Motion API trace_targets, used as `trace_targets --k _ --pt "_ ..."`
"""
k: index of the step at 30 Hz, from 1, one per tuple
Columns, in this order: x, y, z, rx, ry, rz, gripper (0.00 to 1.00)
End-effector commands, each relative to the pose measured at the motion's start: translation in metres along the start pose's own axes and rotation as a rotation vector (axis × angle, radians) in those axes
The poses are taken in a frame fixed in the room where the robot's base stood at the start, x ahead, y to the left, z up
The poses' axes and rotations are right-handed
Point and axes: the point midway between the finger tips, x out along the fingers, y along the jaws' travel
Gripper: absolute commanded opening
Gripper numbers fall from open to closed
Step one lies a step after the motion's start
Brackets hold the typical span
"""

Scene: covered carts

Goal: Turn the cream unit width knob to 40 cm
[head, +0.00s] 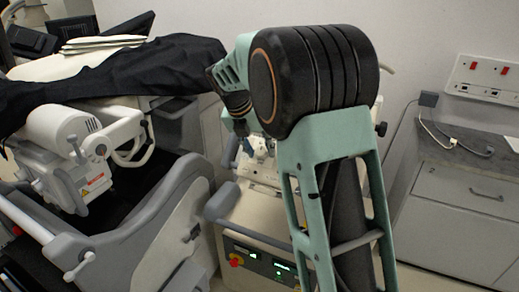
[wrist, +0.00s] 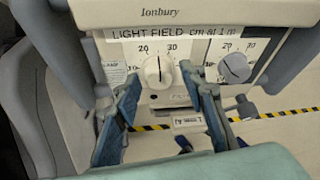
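The cream unit (wrist: 130,14), marked "Ionbury", has a panel labelled "LIGHT FIELD cm at 1 m" in the wrist view. A white knob (wrist: 158,72) sits on the panel's left dial, its dark line pointing up between 20 and 30. A grey knob (wrist: 234,68) sits on the right dial, its line slanted. Which knob is width is not readable. My gripper (wrist: 161,84) is open, its blue-grey fingers either side of the white knob, with visible gaps. In the head view my gripper (head: 243,138) is small before the cream unit (head: 262,208), and the knobs are not distinguishable.
A grey handle post stands at each side of the panel. Yellow-black striped tape (wrist: 290,113) runs below. In the head view, a black-draped cart (head: 185,62) and a white machine (head: 65,130) stand left. A grey cabinet (head: 455,210) stands right.

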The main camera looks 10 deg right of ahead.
Motion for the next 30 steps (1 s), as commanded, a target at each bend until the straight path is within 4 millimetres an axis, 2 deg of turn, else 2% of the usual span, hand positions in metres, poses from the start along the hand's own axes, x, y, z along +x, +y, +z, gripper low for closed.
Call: trace_targets --k 2,9,20,30 --pt "-0.0002 0.0001 0.0000 0.000 0.000 0.000 0.27" --pt "-0.0004 0.0001 0.0001 0.000 0.000 0.000 0.00" --pt "-0.0004 -0.0011 0.0007 0.056 -0.001 0.023 0.00" --pt "0.0002 -0.0029 0.0007 0.286 -0.003 0.122 0.00"
